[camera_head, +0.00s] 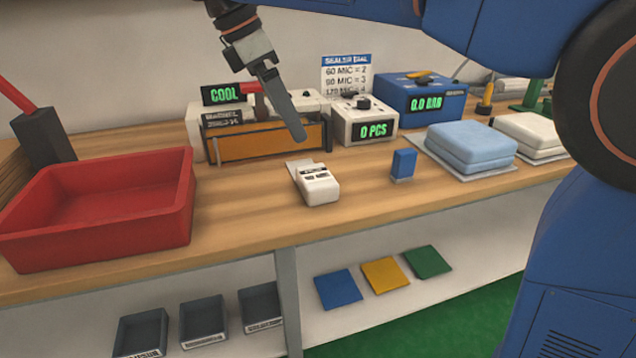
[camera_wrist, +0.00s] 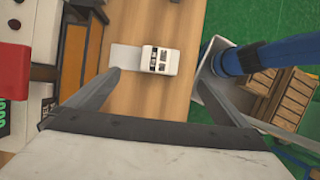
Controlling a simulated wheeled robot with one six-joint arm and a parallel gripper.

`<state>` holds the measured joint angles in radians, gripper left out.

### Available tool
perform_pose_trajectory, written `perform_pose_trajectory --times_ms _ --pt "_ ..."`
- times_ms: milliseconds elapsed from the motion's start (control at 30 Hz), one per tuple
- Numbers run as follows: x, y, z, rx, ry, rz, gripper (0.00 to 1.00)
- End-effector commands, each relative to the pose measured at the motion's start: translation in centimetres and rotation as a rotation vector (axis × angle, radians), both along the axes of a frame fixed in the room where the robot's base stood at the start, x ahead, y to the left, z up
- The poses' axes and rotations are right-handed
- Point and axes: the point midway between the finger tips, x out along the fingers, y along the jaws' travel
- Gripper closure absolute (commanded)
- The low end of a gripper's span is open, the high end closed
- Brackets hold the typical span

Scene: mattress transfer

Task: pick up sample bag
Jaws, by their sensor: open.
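A small white pack with a dark printed label (camera_head: 318,184) lies on the wooden bench; I take it as the sample bag but cannot be sure. A pale flat flap shows at its back left. It also shows in the wrist view (camera_wrist: 160,60), beyond and between my fingertips. My gripper (camera_head: 300,138) is above the bench, behind and above the white pack in the head view. It points down and is apart from the pack. In the wrist view my gripper (camera_wrist: 160,75) is open, with nothing between its fingers.
A red tray (camera_head: 100,222) stands at left. A sealer with an orange front (camera_head: 265,142), a counter box (camera_head: 363,120) and a blue box (camera_head: 420,98) line the back. A blue block (camera_head: 403,163) and a blue stack (camera_head: 470,146) are to the right.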

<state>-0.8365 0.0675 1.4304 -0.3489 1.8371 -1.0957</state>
Motion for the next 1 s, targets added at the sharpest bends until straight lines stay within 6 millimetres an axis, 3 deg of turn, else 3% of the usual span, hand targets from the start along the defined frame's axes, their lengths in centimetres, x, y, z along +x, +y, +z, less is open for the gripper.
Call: perform_pose_trajectory --times_ms 533,1000 --pt "1.0 -3.6 -8.7 0.000 0.002 -0.004 0.00" --pt "1.4 -4.9 -12.6 0.001 0.001 -0.004 0.00"
